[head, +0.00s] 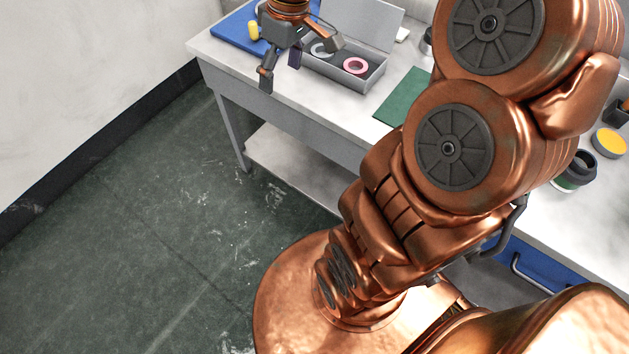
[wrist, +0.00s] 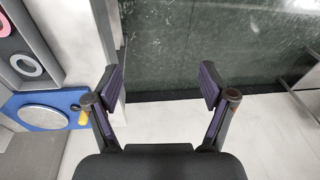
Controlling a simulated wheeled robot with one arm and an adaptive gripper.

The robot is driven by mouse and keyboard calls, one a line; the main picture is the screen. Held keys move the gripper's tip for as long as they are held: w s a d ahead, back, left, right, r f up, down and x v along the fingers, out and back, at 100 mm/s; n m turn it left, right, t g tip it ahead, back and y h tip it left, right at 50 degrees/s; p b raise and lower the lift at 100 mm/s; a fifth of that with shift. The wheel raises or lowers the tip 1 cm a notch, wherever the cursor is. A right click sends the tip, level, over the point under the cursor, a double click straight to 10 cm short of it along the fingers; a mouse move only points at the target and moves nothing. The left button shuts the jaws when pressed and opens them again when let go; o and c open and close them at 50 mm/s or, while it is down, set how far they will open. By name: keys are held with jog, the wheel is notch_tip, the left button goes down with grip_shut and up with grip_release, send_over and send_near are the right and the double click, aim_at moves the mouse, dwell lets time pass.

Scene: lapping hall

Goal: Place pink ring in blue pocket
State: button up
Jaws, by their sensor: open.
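The pink ring (head: 356,66) lies in a dark-lined grey case on the bench, to the right of my gripper in the head view. It also shows, cut off, at the left edge of the wrist view (wrist: 4,23). My gripper (head: 298,62) is open and empty near the bench's front edge, left of the ring. In the wrist view the fingers (wrist: 160,86) are spread with only bench and floor behind them. A blue board (head: 232,29) lies at the bench's left end. In the wrist view it (wrist: 72,98) bears a round silvery area; I cannot tell whether this is the blue pocket.
A pale grey ring (head: 321,50) lies beside the pink one in the open-lidded case (head: 373,84). A yellow object (head: 254,30) is at the blue board. A green mat (head: 403,97) lies right of the case. The floor before the bench is clear.

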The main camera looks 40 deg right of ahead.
jog(key=s+a+f+m+g+h, duration=0.1)
jog(key=s+a, duration=0.3)
jog(key=s, duration=0.6)
jog(key=s+a+f+m+g, duration=0.1)
jog(key=s+a+f+m, duration=0.2)
jog(key=s, duration=0.8)
jog(key=shift+s+a+f+g+h, duration=0.25)
jog(key=shift+a+f+g+h, duration=0.15)
jog(key=shift+a+f, duration=0.3)
jog(key=shift+r, duration=0.15)
